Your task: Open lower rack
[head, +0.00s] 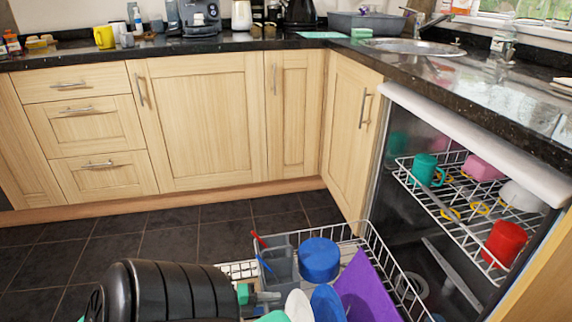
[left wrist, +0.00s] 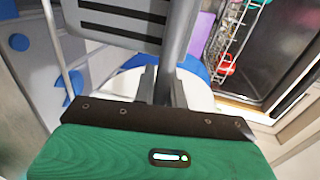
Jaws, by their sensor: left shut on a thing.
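The lower rack (head: 372,238) is a white wire basket. In the head view it stands out in front of the dishwasher (head: 403,210) at the lower right. It holds a grey cutlery basket (head: 281,268), a blue bowl (head: 319,261), a purple board (head: 366,290) and plates. My left gripper (head: 264,298) is at the rack's near left part, beside the cutlery basket. Its fingers (left wrist: 163,88) are shut in the left wrist view, apparently on the rack's rim; the exact contact is hidden. My right gripper is not in view.
The upper rack (head: 468,207) is inside the dishwasher with a green mug (head: 424,172), a red mug (head: 505,242) and bowls. Wooden cabinets (head: 200,120) and the dark counter (head: 460,80) border the space. Dark tiled floor (head: 150,235) is free left of the rack.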

